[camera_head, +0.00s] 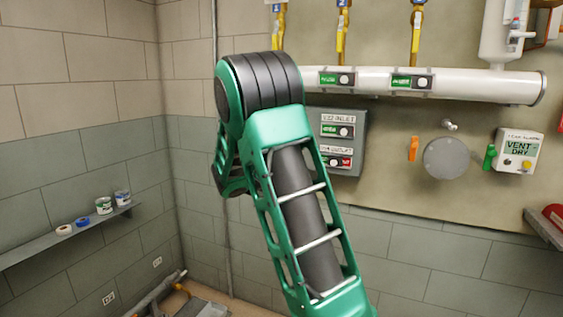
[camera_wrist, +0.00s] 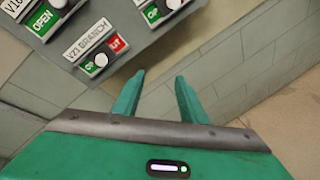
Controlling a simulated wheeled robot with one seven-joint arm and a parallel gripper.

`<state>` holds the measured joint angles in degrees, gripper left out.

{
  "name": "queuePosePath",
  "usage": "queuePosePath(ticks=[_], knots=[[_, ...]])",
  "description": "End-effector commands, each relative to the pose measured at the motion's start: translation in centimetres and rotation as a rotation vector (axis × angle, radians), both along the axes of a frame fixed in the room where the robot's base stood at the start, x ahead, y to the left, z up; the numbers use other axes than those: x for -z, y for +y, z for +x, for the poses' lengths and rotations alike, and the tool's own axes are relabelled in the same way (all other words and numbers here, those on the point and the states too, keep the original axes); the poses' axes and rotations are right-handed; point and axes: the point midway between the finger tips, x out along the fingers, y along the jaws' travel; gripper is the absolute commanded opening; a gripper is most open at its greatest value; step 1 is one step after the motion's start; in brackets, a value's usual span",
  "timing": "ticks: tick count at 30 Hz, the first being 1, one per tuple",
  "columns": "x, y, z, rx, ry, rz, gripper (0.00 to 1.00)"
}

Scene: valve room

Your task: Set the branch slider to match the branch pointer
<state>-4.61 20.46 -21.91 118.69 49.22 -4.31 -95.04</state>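In the wrist view, a grey panel shows a slider labelled as a branch slider (camera_wrist: 101,60), its label's number hard to read. Its white round knob sits between a green part on the left and a red part on the right. My gripper (camera_wrist: 160,76) is open and empty, its two green fingers apart, below and right of that slider, not touching it. In the head view, my arm hides my gripper and part of the grey control box (camera_head: 338,172). I cannot tell which pointer is the branch pointer; no label for one is readable.
Other sliders show beside it, one with OPEN on green (camera_wrist: 42,20). A white pipe (camera_head: 460,84) with slider plates and yellow valve parts (camera_head: 415,40) runs above.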

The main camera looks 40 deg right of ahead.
Motion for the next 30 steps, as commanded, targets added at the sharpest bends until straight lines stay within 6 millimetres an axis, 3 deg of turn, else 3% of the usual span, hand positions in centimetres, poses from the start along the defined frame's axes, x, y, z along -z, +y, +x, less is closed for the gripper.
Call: queuePosePath(ticks=[3, 9, 17, 30], knots=[[-1.4, 0.2, 4.2, -0.105, 0.165, -0.205, 0.39], [-3.1, 1.1, 8.3, -0.197, 0.345, -0.43, 0.39], [-3.6, 0.1, 9.7, -0.212, 0.389, -0.487, 0.39], [-3.5, -6.7, 12.4, -0.211, 0.387, -0.483, 0.39]])
